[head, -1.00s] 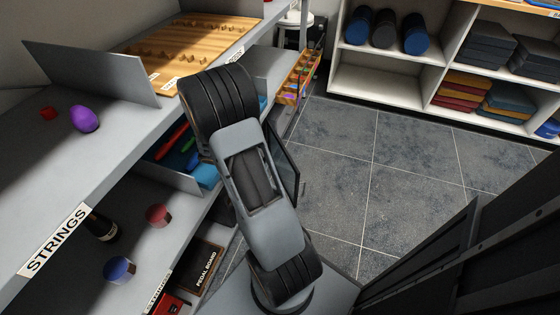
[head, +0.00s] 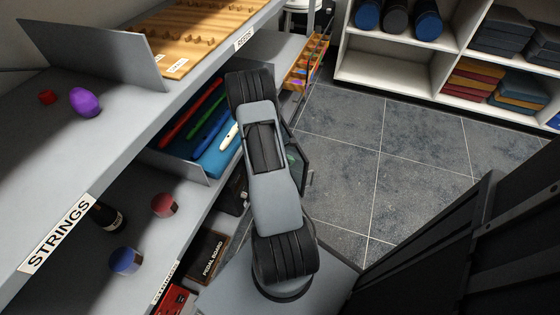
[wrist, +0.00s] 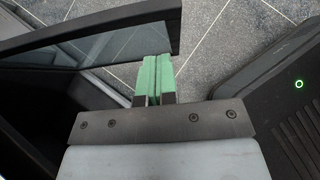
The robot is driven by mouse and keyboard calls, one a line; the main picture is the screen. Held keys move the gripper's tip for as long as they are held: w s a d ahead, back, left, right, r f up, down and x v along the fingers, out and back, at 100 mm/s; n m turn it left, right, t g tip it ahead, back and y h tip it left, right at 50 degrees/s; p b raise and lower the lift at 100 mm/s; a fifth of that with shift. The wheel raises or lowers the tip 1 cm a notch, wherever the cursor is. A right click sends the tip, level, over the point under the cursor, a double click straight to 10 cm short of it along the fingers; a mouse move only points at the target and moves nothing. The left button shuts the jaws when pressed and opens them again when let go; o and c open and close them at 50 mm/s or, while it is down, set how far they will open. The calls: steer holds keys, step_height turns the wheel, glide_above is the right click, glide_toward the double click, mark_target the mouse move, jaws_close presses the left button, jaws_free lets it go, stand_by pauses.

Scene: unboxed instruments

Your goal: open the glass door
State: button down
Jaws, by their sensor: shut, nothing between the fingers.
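The glass door has a dark frame and a see-through pane. In the head view a part of the glass door (head: 299,160) shows just right of my arm, standing out from the shelf front over the floor; my arm hides the rest. In the wrist view the door's pane (wrist: 105,48) and dark frame fill the upper left. My gripper (wrist: 154,62) shows there with its green fingertips shut together and empty, at the frame's free end. I cannot tell whether they touch it. In the head view the fingers are hidden behind my arm.
A blue-lined tray with coloured pens (head: 205,135) lies on the shelf left of my arm. Tiled floor (head: 400,160) is clear to the right.

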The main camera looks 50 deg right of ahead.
mark_target(303, 159)
steer(key=shift+s+d+b, duration=0.2)
steer(key=shift+s+d, duration=0.35)
steer(key=shift+d, duration=0.35)
steer(key=shift+s+d+b, duration=0.15)
steer(key=shift+s+d, duration=0.35)
steer(key=shift+d, duration=0.4)
steer(key=shift+f, duration=0.1)
